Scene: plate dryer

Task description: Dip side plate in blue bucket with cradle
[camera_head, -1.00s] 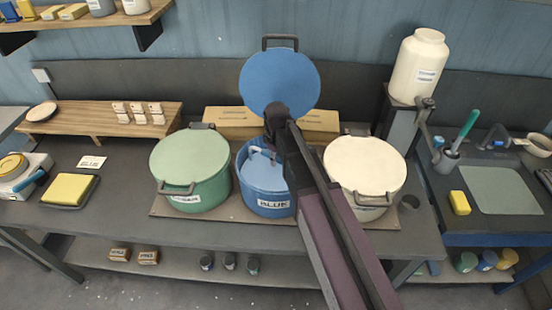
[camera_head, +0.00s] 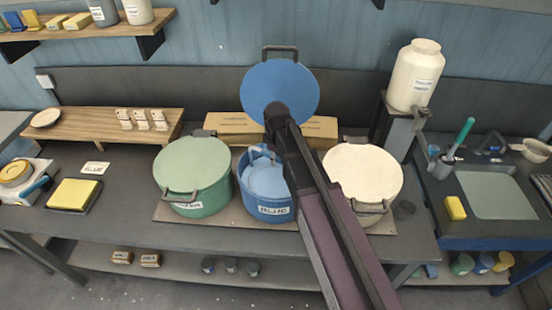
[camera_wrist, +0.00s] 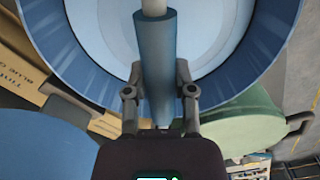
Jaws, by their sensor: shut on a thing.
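The blue bucket (camera_head: 267,211), labelled BLUE, stands between a green and a cream one. Its blue lid (camera_head: 279,88) stands raised behind it. Inside the bucket is a pale blue round surface (camera_head: 266,181); I cannot tell whether it is the side plate or dye. A light blue arched bar (camera_head: 258,151), likely part of the cradle, shows at the bucket's mouth. My gripper (camera_wrist: 160,92) is shut on a blue round handle (camera_wrist: 154,60), apparently the cradle's, over the bucket's open mouth in the wrist view. In the head view my arm hides the fingers.
The green bucket (camera_head: 203,196) and cream bucket (camera_head: 372,204) stand close on either side, lids shut. A cream jar (camera_head: 415,78) stands on a raised stand to the right. A small pale plate (camera_head: 46,118) lies on the wooden rack (camera_head: 92,124). A sink (camera_head: 497,193) is at far right.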

